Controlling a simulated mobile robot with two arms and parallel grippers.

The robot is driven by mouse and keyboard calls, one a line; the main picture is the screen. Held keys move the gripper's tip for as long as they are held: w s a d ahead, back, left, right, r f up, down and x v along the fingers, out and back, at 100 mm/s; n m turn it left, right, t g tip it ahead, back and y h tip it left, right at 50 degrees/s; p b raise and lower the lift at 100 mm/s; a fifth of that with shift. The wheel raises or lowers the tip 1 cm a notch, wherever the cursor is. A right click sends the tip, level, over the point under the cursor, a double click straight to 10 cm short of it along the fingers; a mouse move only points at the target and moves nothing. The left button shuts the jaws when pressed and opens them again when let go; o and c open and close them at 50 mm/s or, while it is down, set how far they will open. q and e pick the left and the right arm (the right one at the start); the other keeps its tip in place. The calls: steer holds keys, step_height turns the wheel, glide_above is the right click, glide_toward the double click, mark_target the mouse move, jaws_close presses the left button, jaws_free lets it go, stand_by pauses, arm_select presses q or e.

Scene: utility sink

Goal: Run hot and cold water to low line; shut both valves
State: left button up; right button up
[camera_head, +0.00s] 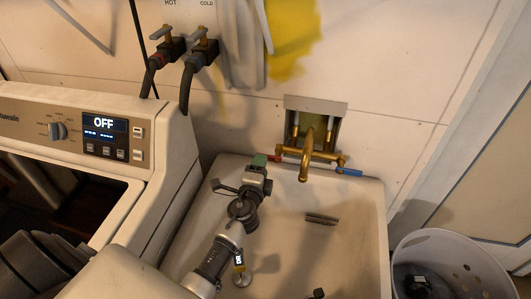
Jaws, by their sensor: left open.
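A brass faucet (305,165) with a downward spout sits on the wall over the back of the pale utility sink (365,235). A red handle (274,158) is on its left and a blue handle (349,171) on its right. My left gripper (262,165) is open, at the sink's back edge just left of the red handle. Whether it touches that handle is unclear. No stream shows below the spout, and I see no clear water surface in the basin. A dark, short striped mark (321,219) is on the basin's back wall. My right gripper is not identifiable.
A washing machine (105,140) reading OFF stands left of the sink. Wall taps (170,48) labelled HOT and COLD with black hoses are above it. A white perforated basket (455,265) stands to the right. A small dark shape (318,294) at the bottom edge is unclear.

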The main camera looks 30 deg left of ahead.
arm_select(q)
steer(key=x, duration=0.6)
steer(key=shift+w, duration=0.1)
steer(key=shift+c, duration=0.3)
jaws_close()
steer(key=shift+w+d+r+m+p, duration=0.15)
steer(key=shift+r+m+p, duration=0.25)
steer(key=shift+m, duration=0.95)
steer(key=shift+s+d+r+m+p, duration=0.15)
steer(key=shift+r+m+p, duration=0.3)
steer(key=shift+m, duration=0.85)
steer(key=shift+w+d+r+m+p, duration=0.15)
steer(key=shift+r+m+p, duration=0.25)
steer(key=shift+m, duration=0.95)
